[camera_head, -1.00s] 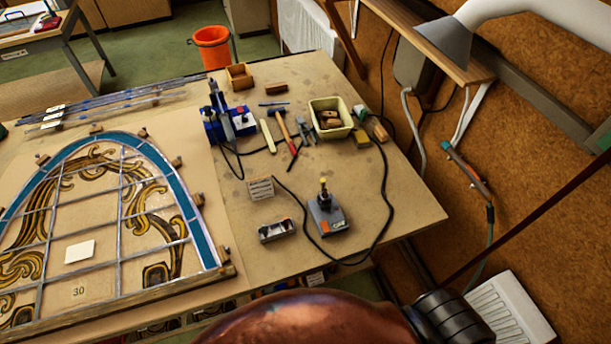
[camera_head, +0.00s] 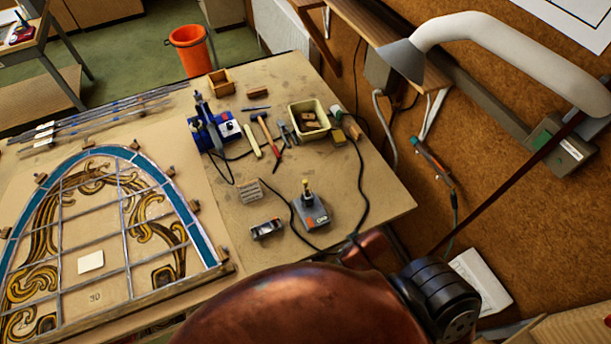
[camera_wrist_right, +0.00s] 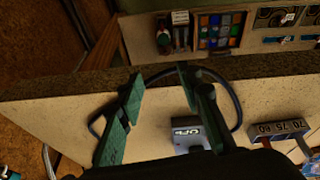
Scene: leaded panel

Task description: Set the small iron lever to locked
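A small grey control box (camera_head: 314,217) with an orange patch and an upright dark post with a yellow tip (camera_head: 307,190) sits on the bench near its right front edge. In the right wrist view a grey box (camera_wrist_right: 187,134) shows pale lettering that looks like "OFF". I cannot tell which part is the small iron lever, or its setting. My right gripper (camera_wrist_right: 160,84) is open and empty, its green fingers apart above the bench edge; the box lies near the right finger, apart from it. The left gripper is not in view.
A small slotted metal block (camera_head: 267,229) stands left of the box, and a black cable (camera_head: 362,190) loops around its right side. A leaded panel (camera_head: 100,215) fills the left of the bench. A cream tray (camera_head: 309,116) and tools lie behind. In the wrist view a numbered device (camera_wrist_right: 293,130) stands at right.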

